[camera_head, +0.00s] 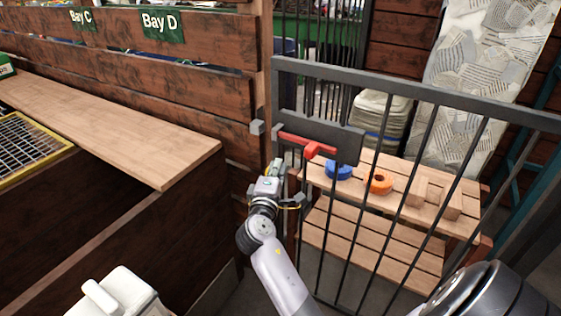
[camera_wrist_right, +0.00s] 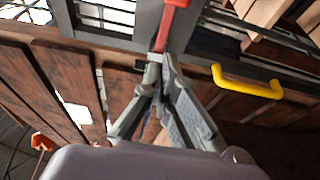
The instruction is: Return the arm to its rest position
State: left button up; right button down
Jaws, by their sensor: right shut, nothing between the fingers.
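My right arm reaches up from the bottom of the head view, and its gripper (camera_head: 277,165) is just left of and below the red handle (camera_head: 315,148) on the gate's dark latch plate (camera_head: 345,142). In the right wrist view the fingers of my right gripper (camera_wrist_right: 160,60) are closed together and empty. The red handle (camera_wrist_right: 172,25) shows right at their tips there; whether they touch it I cannot tell. My left gripper is not in view.
The dark barred gate (camera_head: 420,92) stands close ahead. Behind it, a wooden bench (camera_head: 360,240) holds a blue ring (camera_head: 338,171), an orange ring (camera_head: 381,182) and wooden blocks (camera_head: 450,203). A wooden counter (camera_head: 120,125) is at left. A yellow handle (camera_wrist_right: 245,85) shows in the wrist view.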

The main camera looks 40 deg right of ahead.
jog(key=shift+s+a, duration=0.4)
jog(key=shift+a, duration=0.2)
